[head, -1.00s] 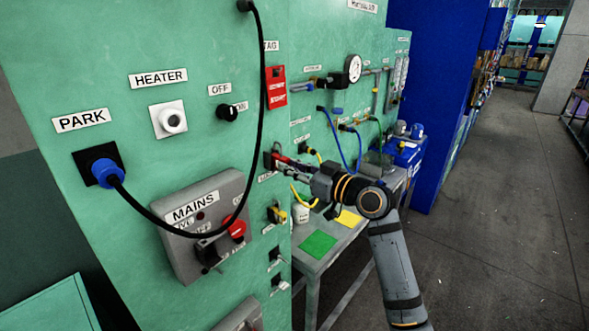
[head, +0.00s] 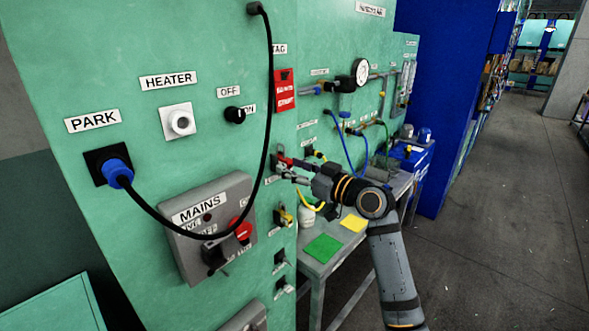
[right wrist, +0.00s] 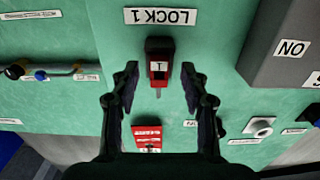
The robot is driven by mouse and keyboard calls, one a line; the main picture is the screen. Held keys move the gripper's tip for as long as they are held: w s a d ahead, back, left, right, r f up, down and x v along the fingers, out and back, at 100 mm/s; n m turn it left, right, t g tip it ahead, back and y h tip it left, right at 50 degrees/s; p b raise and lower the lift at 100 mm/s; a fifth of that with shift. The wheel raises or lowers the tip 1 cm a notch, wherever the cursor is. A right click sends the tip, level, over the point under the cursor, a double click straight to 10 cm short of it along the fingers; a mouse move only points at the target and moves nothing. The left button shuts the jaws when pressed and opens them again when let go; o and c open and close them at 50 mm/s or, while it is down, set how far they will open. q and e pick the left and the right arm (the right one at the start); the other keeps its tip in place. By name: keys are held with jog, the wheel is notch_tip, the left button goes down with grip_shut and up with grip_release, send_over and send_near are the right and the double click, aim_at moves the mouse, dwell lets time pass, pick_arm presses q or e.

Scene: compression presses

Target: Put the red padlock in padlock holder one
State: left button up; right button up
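The red padlock (right wrist: 159,72) shows in the right wrist view below the upside-down LOCK 1 label (right wrist: 162,16). It is at the dark holder (right wrist: 158,44) on the green panel and has a white tag marked 1. How its shackle sits in the holder is not clear. My right gripper (right wrist: 160,80) is open, its two fingers spread on either side of the padlock with a gap on each side. In the head view my right gripper (head: 286,170) is at the panel, largely covering the padlock and holder. My left gripper is not in view.
The MAINS switch box (head: 206,228) juts from the panel, with a black cable (head: 269,110) looping across it. A red tag (head: 284,90) hangs above the gripper. Below stands a table (head: 312,263) with green and yellow squares. Blue hoses hang farther right.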

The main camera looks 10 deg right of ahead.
jog(key=shift+d, duration=0.1)
jog(key=v, duration=1.2)
dwell(0.4)
